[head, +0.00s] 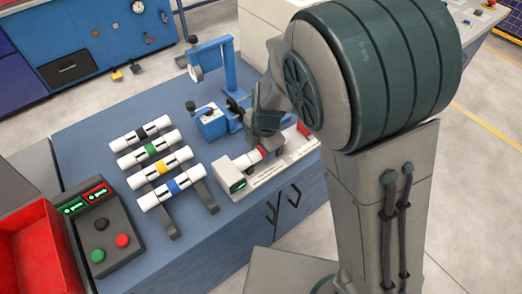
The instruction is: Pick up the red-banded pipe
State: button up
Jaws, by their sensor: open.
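The red-banded pipe (255,156) lies on a pale grey fixture (270,172) at the right front of the blue workbench. The fixture has a small green display at its left end. Part of the pipe is hidden by my gripper (266,143). My gripper is open and points down over the pipe, very close to it. I cannot tell from this view whether the fingers are around the pipe or just above it, or whether they touch it.
Pipes with black, green (152,148), yellow and blue (172,187) bands lie on a dark rack left of the fixture. A blue vise-like tool (209,122) and a blue stand (229,62) are behind. A button box (103,235) and red bin (35,250) are at left.

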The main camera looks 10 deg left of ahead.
aim_at(258, 151)
jog(key=shift+w+a+f, duration=0.15)
jog(key=shift+f, duration=0.5)
jog(key=shift+w+a+f, duration=0.1)
jog(key=shift+w+f, duration=0.1)
jog(key=shift+f, duration=0.4)
jog(key=shift+w+a+f, duration=0.15)
jog(key=shift+f, duration=0.5)
jog(key=c, duration=1.2)
